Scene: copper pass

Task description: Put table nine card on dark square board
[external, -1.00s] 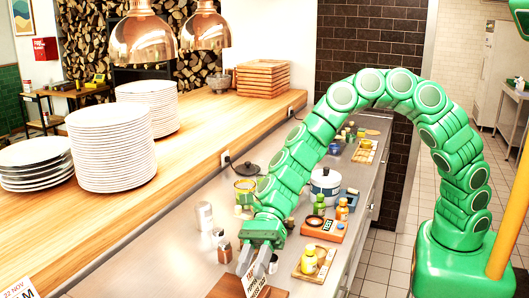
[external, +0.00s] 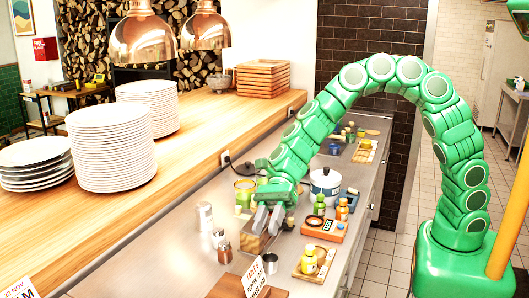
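A white card (external: 254,276) with dark print, its top line starting "TABLE", stands tilted on the dark brown square board (external: 226,288) at the bottom of the external view. The card hides part of the board, and the frame edge cuts off the near side. My gripper (external: 268,221) is above the steel counter, behind the card and clear of it. Its fingers point down, appear spread apart, and hold nothing that I can see.
A small steel pot (external: 224,252) and a steel shaker (external: 205,216) stand left.

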